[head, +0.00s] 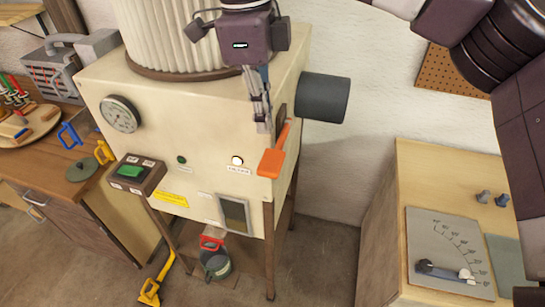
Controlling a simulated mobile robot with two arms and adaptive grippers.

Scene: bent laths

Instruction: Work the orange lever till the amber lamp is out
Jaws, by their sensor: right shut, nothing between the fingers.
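The orange lever (271,163) is at the right front corner of a cream machine (130,85). Its flat handle hangs low, and its arm slants up to a pivot on the machine's right side. A small round lamp (237,160) on the front panel looks whitish and bright, with no clear amber colour; a label sits under it. My right gripper (263,126) points down, shut and empty, just above and left of the lever handle. I cannot tell whether its fingertips touch the lever. My left gripper is not in view.
A dark grey cylinder (323,97) sticks out from the machine's right side. A green-topped switch box (131,172) juts out at front left. A wooden cabinet (420,160) with a dial plate stands right; a bench (60,160) with tools stands left. Floor between machine and cabinet is clear.

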